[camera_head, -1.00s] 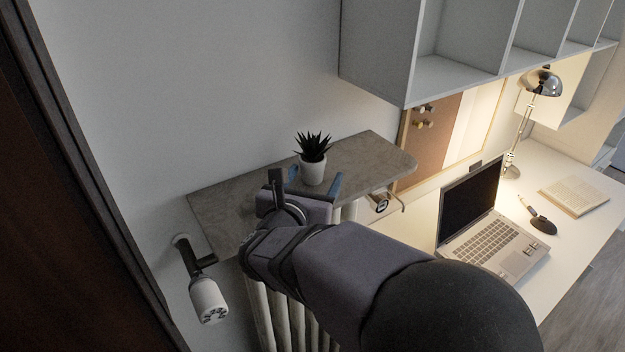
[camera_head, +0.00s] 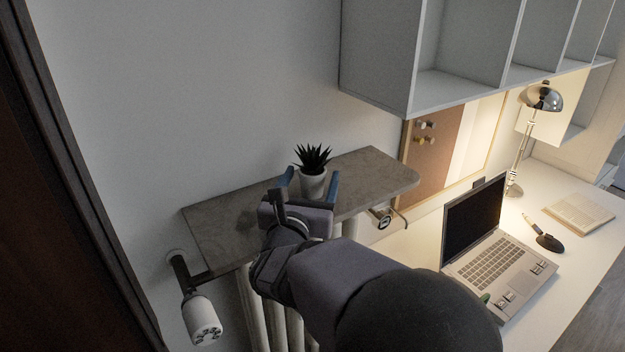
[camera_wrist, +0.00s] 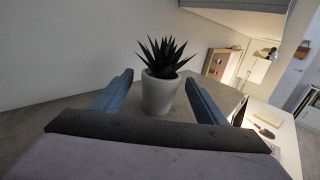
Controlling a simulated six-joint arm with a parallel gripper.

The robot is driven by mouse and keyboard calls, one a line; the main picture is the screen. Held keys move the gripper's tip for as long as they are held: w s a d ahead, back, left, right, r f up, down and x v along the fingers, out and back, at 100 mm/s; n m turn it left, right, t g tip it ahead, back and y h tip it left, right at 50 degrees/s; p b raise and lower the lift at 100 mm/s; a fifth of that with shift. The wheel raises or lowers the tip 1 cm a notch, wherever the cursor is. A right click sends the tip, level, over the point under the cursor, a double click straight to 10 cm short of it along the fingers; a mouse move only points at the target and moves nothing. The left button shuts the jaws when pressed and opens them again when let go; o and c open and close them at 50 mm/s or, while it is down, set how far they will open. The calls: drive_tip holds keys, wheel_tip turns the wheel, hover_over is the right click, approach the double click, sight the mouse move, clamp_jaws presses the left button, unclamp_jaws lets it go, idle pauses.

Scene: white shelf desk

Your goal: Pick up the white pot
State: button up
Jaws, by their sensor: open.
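The white pot (camera_head: 313,184) holds a dark spiky plant and stands upright on the grey stone shelf (camera_head: 225,222). My gripper (camera_head: 309,181) is open, with its blue fingers on either side of the pot in the head view. In the wrist view the pot (camera_wrist: 159,93) stands between and slightly beyond the two blue fingertips (camera_wrist: 158,82). Gaps show on both sides of it, and I see no contact. My gripper hides the lower front of the pot in the head view.
A wall rises behind the shelf. A white wall cabinet (camera_head: 378,60) hangs above to the right. A radiator (camera_head: 262,305) stands below the shelf. To the right are a desk with an open laptop (camera_head: 490,255), a lamp (camera_head: 541,98) and a book (camera_head: 579,214).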

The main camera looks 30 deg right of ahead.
sight(316, 166)
drive_tip(key=shift+p+x, duration=0.85)
drive_tip(key=shift+x, duration=2)
drive_tip(key=shift+f, duration=0.1)
drive_tip(key=c, duration=1.2)
